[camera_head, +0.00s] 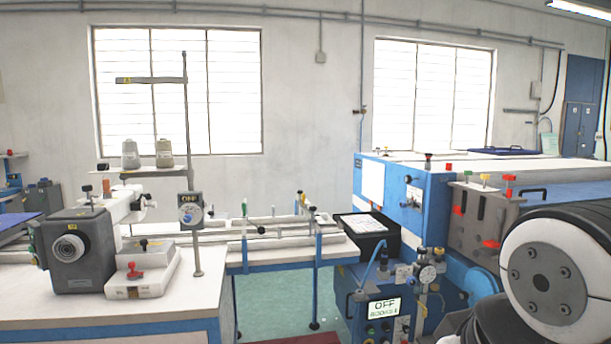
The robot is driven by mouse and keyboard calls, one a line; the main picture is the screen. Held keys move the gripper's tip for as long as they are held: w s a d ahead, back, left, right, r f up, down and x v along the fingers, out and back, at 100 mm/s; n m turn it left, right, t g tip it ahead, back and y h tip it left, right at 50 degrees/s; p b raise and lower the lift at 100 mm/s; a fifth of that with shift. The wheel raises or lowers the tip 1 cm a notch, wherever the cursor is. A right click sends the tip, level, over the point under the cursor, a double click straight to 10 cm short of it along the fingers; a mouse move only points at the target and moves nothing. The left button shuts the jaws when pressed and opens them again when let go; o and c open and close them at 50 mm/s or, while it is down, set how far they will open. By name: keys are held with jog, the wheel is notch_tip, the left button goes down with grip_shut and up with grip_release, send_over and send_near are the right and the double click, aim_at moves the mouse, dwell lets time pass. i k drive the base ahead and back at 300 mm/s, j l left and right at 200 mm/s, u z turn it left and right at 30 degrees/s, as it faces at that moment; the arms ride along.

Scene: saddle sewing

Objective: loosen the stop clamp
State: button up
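I cannot tell for sure which part is the stop clamp. A red lever-like knob (136,271) sits on a white block (150,289) at the front of the left table. A small black knob (144,244) stands just behind it. Long white rails (275,228) behind the sewing station carry several small upright dark knobs, too small to make out well. My gripper is not in view. A large white and black joint of my arm fills the lower right corner and hides part of the blue machine.
A grey sewing machine head (76,252) stands on the white left table (195,290), with a thread stand (186,130) behind.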

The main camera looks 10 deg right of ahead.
aim_at(407, 178)
jog(key=i+l, duration=0.15)
jog(key=i, duration=0.25)
jog(key=i+l, duration=0.15)
jog(key=i, duration=0.3)
jog(key=i+l, duration=0.15)
jog(key=i, duration=0.25)
jog(key=i+l, duration=0.15)
jog(key=l, duration=0.2)
jog(key=i+l, duration=0.15)
jog(key=l, duration=0.25)
jog(key=i+l, duration=0.15)
jog(key=l, duration=0.2)
jog(key=i+l, duration=0.2)
jog(key=l, duration=0.2)
